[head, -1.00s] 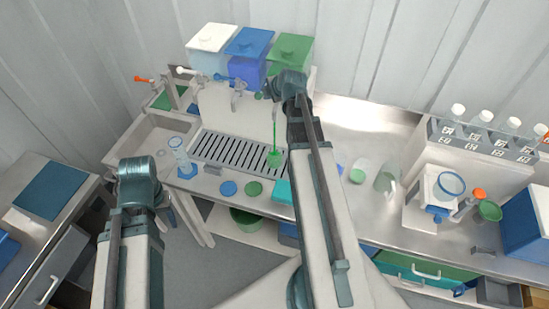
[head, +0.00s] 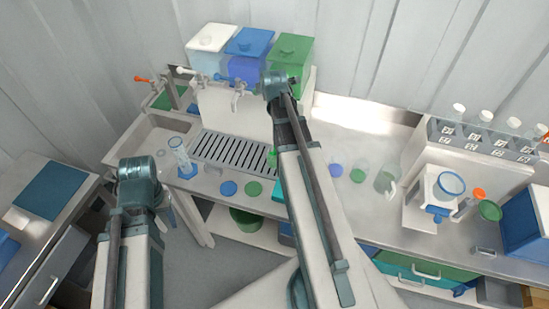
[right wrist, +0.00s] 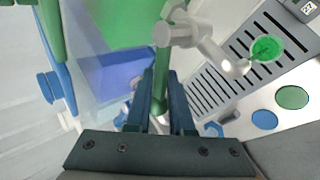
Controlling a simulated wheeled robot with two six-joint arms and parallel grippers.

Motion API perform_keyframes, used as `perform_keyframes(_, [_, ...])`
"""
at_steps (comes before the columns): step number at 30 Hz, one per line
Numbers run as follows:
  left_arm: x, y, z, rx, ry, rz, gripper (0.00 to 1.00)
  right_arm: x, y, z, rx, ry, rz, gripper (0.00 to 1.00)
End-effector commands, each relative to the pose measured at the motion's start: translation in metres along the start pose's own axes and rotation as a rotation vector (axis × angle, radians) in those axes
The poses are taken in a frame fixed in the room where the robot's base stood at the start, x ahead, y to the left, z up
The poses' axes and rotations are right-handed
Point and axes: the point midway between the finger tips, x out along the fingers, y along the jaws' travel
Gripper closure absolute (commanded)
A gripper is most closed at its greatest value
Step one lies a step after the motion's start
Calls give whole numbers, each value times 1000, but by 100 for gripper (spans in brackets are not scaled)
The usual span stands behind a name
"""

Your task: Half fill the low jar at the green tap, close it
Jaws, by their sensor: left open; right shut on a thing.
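The low jar (right wrist: 266,48) stands under the tap spout (right wrist: 236,68) at the drain grate, with green liquid in it. A short thin green line shows between spout and jar in the right wrist view. In the head view my right arm mostly covers the jar; a green part (head: 272,157) shows. My right gripper (right wrist: 163,82) is shut on the green tap's handle (right wrist: 159,106) below the green tank (head: 291,52). Its jaws are hidden in the head view. My left gripper (head: 171,207) is open and empty, low in front of the counter. The liquid level is unclear.
A blue lid (head: 228,188) and a green lid (head: 253,189) lie on the counter in front of the grate (head: 222,148). A clear vessel (head: 181,158) stands left of it. More glassware and a white device (head: 437,198) stand to the right.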

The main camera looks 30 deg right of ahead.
Motion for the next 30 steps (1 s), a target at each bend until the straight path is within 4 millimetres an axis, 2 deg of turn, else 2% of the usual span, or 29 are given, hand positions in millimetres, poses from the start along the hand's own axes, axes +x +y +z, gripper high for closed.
perform_keyframes(5, [0, 0, 0, 0, 0, 0, 49, 2, 1, -1, 16, -17, -2, 100])
perform_keyframes(15, [0, 0, 0, 0, 0, 0, 49, 11, 10, 0, 173, -181, -3, 100])
perform_keyframes(24, [0, 0, 0, 0, 0, 0, 49, 13, 12, 1, 216, -222, -2, 100])
perform_keyframes(30, [0, 0, 0, 0, 0, 0, 49, 20, 19, 4, 327, -341, -1, 100])
